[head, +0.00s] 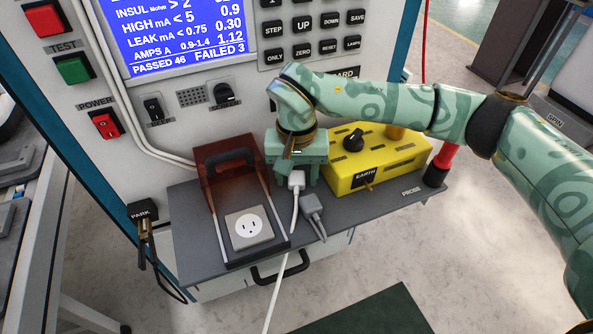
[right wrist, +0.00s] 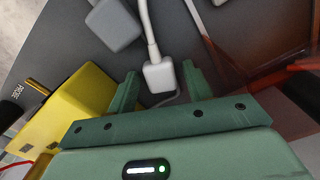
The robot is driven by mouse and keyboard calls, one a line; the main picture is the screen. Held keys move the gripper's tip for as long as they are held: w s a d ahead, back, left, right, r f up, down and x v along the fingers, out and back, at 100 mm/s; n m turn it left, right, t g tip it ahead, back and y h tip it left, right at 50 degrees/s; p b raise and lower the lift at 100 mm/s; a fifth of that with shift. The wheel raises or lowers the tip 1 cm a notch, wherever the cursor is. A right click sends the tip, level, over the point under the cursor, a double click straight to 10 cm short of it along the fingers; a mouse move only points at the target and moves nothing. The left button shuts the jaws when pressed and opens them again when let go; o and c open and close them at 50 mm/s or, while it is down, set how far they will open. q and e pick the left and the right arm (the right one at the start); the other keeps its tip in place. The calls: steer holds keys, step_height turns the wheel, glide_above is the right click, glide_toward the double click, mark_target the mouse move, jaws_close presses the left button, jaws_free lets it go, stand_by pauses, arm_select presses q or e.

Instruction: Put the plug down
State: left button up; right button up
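A white plug (head: 296,180) with a white cable shows at the front of my right gripper (head: 297,172), over the grey shelf. In the right wrist view the plug (right wrist: 158,77) sits between the two green fingers of this gripper (right wrist: 160,88), with a narrow gap on each side. The gripper is open. I cannot tell whether the plug rests on the shelf. A grey plug-like block (head: 312,203) with its own cord lies beside it, and it also shows in the right wrist view (right wrist: 115,25). My left gripper is not in view.
A white outlet (head: 248,228) sits left on the shelf (head: 195,225), below a raised red-brown clear cover (head: 222,178). A yellow EARTH box (head: 375,172) stands right of the gripper, with a red-and-black probe (head: 440,165) beyond. The button panel (head: 310,35) rises behind.

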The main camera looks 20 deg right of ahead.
mark_target(297, 177)
arm_select(q)
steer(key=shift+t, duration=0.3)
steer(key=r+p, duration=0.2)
steer(key=p, duration=0.1)
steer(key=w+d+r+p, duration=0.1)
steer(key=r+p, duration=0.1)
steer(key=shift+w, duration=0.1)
arm_select(e)
step_height(297, 177, up, 13)
steer(key=shift+f, duration=0.1)
